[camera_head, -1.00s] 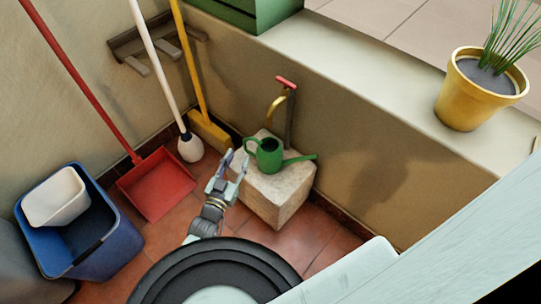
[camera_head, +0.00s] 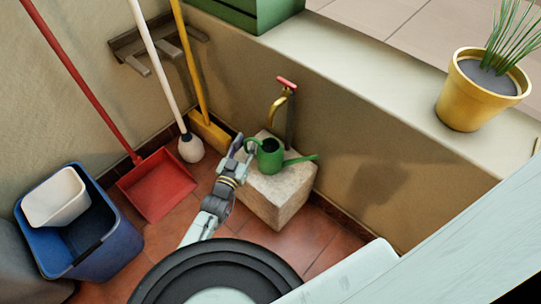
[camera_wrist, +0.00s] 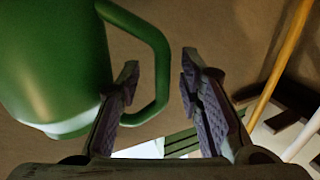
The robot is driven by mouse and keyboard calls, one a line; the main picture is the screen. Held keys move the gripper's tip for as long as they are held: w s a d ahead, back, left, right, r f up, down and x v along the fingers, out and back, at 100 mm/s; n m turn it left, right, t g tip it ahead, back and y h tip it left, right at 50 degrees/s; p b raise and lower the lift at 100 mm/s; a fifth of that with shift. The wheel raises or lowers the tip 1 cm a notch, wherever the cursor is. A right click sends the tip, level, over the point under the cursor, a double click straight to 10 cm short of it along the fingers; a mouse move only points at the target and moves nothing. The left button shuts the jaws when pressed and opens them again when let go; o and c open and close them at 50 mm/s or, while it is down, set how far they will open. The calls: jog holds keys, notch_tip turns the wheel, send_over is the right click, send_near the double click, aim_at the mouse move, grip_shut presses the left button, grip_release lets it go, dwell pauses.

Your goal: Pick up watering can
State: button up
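The green watering can (camera_head: 270,155) stands on a stone block, its spout pointing right and its handle on the left. My gripper (camera_head: 241,147) is at the handle side of the can. In the wrist view, the can's body (camera_wrist: 55,60) fills the upper left and its looped handle (camera_wrist: 160,65) reaches down between the fingers of my gripper (camera_wrist: 160,85). The fingers are apart, one inside the loop and one outside it, with a gap between the handle and the right finger. The can looks upright.
The stone block (camera_head: 279,199) stands against the wall below a tap (camera_head: 287,84) with a red handle. To the left are a yellow broom (camera_head: 208,128), a white-handled brush (camera_head: 190,148), a red dustpan (camera_head: 157,186) and a blue bin (camera_head: 95,245). A yellow plant pot (camera_head: 470,95) sits on the ledge.

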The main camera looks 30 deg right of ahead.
grip_shut()
jog(key=shift+r, duration=0.1)
dwell(0.7)
